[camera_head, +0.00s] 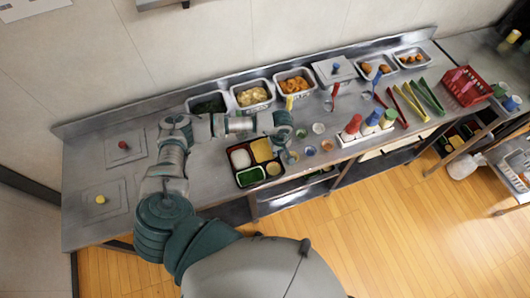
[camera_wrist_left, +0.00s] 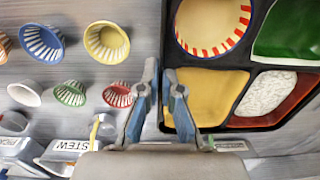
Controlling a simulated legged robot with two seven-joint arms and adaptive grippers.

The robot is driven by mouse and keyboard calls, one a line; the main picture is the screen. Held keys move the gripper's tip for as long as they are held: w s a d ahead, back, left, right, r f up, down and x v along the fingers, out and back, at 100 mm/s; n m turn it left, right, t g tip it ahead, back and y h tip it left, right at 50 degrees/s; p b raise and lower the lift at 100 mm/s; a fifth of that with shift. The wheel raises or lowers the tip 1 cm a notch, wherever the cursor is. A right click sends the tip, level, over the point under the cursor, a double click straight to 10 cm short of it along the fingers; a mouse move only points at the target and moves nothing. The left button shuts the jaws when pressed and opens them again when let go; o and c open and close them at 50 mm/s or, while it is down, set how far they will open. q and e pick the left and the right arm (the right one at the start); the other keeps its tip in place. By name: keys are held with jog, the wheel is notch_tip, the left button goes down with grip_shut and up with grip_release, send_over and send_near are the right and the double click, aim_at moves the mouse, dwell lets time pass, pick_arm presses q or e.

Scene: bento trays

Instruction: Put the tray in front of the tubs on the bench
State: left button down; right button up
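The black tray (camera_head: 238,174) lies near the front edge of the bench, below the row of tubs. It has compartments with white, yellow, green and red-and-white contents, and also shows in the left wrist view (camera_wrist_left: 254,72). My left gripper (camera_head: 279,134) is at the tray's right side. In the left wrist view its fingers (camera_wrist_left: 161,78) are close together, one on each side of the tray's rim, and look shut on it. Whether the tray touches the bench is unclear. The tubs (camera_head: 252,96) stand along the back of the bench (camera_head: 130,205). My right gripper is out of view.
Several small bowls (camera_head: 318,128) stand right of the tray, close to my left gripper. Coloured-top bottles (camera_head: 371,119), tongs (camera_head: 410,102) and a red basket (camera_head: 466,87) are farther right. Lids with knobs (camera_head: 101,200) lie at the left. Bare bench lies left of the tray.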

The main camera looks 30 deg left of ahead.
aim_at(264, 152)
pick_arm(q)
jog(key=a, duration=0.3)
jog(key=s+a+p, duration=0.1)
jog(key=a, duration=0.1)
jog(key=shift+s+f, duration=0.1)
jog(key=shift+f, duration=0.15)
jog(key=shift+a+f, duration=0.15)
jog(key=shift+f, duration=0.05)
jog(key=f, duration=0.2)
jog(key=f+p, duration=0.1)
jog(key=shift+d, duration=0.25)
jog(key=shift+d+f, duration=0.1)
jog(key=shift+d, duration=0.1)
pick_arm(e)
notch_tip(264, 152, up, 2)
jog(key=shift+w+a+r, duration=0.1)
pick_arm(q)
jog(key=shift+f+b, duration=0.15)
jog(key=shift+b, duration=0.2)
jog(key=c, duration=1.5)
grip_release()
jog(key=shift+a, duration=0.1)
jog(key=shift+o, duration=0.9)
jog(key=shift+a, duration=0.25)
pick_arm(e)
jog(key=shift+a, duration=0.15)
